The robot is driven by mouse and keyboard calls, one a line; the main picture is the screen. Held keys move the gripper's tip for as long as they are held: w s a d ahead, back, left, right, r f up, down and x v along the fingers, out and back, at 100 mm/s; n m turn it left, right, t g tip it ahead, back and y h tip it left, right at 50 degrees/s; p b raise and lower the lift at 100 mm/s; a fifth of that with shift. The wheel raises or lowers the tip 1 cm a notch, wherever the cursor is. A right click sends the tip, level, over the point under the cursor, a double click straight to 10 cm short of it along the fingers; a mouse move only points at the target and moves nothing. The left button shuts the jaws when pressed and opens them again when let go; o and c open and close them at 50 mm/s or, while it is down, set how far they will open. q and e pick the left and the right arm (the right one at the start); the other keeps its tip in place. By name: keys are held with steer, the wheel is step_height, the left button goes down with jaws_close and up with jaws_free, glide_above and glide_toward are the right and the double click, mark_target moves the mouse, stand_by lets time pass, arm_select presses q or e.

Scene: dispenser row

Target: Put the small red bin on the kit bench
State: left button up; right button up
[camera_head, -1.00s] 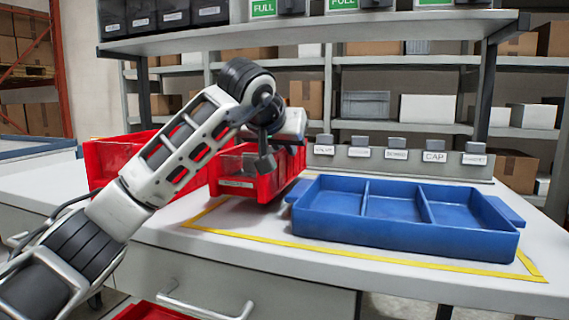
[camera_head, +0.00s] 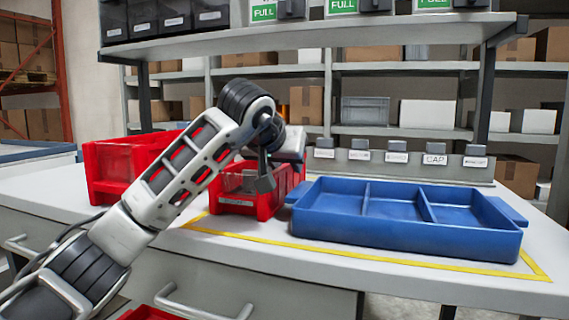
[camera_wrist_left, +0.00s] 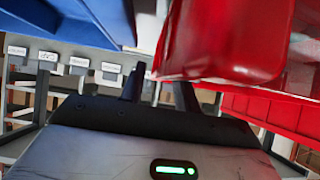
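The small red bin (camera_head: 236,203) is on or just above the kit bench (camera_head: 215,262), over the left part of the yellow outline, left of the blue tray. It looks roughly level; I cannot tell whether its base touches. My left gripper (camera_head: 262,174) is at its right front side, one dark finger in front of its wall. In the left wrist view, the bin (camera_wrist_left: 225,40) fills the upper right, close beside a dark finger of the gripper (camera_wrist_left: 170,92). My right gripper is out of view.
The blue tray (camera_head: 400,238) with three compartments stands close to the bin's right. A larger red bin (camera_head: 108,172) stands behind on the left. A labelled rail (camera_head: 408,170) runs behind the tray. A shelf (camera_head: 300,40) hangs above. Front bench strip is clear.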

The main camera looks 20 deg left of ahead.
arm_select(q)
steer(key=shift+s+r, duration=0.2)
steer(key=shift+r, duration=0.15)
steer(key=p+v, duration=0.1)
steer(key=v, duration=0.9)
steer(key=shift+s+r, duration=0.35)
steer(key=shift+s, duration=0.25)
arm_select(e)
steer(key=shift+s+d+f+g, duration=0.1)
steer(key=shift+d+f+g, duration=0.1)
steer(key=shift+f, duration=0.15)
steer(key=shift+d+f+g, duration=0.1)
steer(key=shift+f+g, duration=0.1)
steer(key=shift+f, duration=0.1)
